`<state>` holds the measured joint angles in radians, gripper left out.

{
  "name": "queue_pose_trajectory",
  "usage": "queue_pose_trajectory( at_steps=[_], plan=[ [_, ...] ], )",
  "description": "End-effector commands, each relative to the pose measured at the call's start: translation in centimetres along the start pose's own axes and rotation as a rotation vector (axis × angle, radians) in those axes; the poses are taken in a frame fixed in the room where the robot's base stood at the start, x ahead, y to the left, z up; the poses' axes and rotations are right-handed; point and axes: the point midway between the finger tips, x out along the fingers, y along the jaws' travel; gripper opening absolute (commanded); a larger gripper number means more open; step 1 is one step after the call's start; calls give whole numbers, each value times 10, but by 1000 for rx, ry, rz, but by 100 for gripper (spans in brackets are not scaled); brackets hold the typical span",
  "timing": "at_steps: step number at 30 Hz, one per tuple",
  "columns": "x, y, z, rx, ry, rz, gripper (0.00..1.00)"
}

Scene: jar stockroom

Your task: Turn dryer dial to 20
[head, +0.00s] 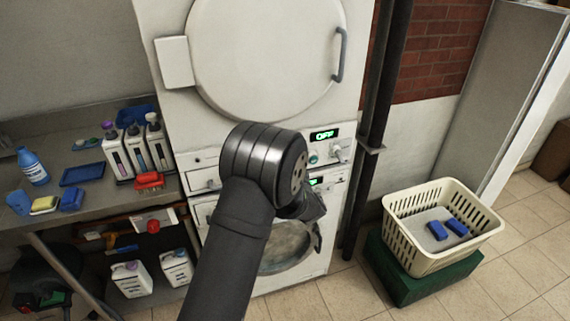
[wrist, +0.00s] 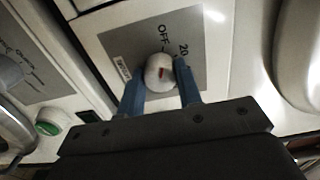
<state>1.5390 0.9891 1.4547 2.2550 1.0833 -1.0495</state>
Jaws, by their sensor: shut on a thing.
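In the head view, the stacked white machines (head: 185,110) stand ahead. The upper panel's green display (head: 324,135) reads "OFF". My dark gripper (head: 308,207) shows in front of the panels, partly behind my arm; its fingertips and the held dial are hidden there.
A green button (wrist: 48,122) lies near the held dial. The upper round door (head: 265,50) is shut. A shelf (head: 95,160) with bottles stands at left. A dark pipe (head: 382,90) runs at right, beside a cream basket (head: 405,225) on a green crate (head: 400,285).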

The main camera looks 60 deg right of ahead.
Motion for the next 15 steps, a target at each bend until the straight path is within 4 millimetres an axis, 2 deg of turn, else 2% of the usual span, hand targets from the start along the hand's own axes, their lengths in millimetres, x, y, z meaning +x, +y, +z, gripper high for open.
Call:
queue_pose_trajectory(
  at_steps=[8,15],
  plan=[
    [0,0,0,50,0,0,9],
    [0,0,0,199,1,0,9]
  ],
)
